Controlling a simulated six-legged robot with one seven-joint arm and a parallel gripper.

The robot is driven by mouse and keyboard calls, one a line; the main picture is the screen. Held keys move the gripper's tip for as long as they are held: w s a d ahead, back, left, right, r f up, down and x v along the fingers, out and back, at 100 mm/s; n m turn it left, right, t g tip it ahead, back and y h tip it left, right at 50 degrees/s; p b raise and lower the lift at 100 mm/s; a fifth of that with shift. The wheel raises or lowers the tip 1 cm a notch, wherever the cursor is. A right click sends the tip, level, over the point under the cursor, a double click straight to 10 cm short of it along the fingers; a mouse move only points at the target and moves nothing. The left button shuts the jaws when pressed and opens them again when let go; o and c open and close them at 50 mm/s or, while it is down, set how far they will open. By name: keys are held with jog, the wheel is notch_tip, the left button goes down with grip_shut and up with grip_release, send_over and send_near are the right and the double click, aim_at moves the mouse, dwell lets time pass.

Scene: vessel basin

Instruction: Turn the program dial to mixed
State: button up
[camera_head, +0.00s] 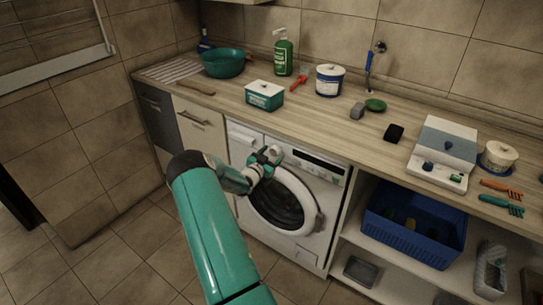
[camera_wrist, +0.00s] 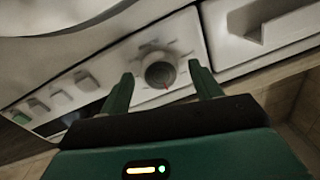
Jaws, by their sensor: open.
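The program dial (camera_wrist: 160,74) is a round grey knob on the white washing machine's front panel, with a small red mark near its lower edge in the wrist view. Faint markings surround it, too blurred to read. My gripper (camera_wrist: 161,69) is open, with one green finger on each side of the dial. I cannot tell whether the fingers touch it. In the head view my gripper (camera_head: 264,161) is at the upper front of the washing machine (camera_head: 318,205), and it hides most of the dial there.
Several push buttons (camera_wrist: 60,97) sit beside the dial, and the detergent drawer (camera_wrist: 262,32) is on its other side. The round door (camera_head: 283,203) is just below my gripper. A wooden counter (camera_head: 225,98) runs above, and a blue crate (camera_head: 405,238) sits on the shelf to the right.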

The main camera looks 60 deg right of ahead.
jog(key=c, duration=1)
jog(key=shift+o, duration=0.2)
jog(key=shift+m, duration=0.3)
jog(key=m, duration=0.9)
jog(key=shift+f, duration=0.1)
jog(key=m+g, duration=0.1)
jog(key=m, duration=0.3)
jog(key=shift+m+h, duration=0.3)
jog(key=shift+m, duration=0.1)
jog(key=shift+w+m, duration=0.1)
jog(key=shift+m, duration=2)
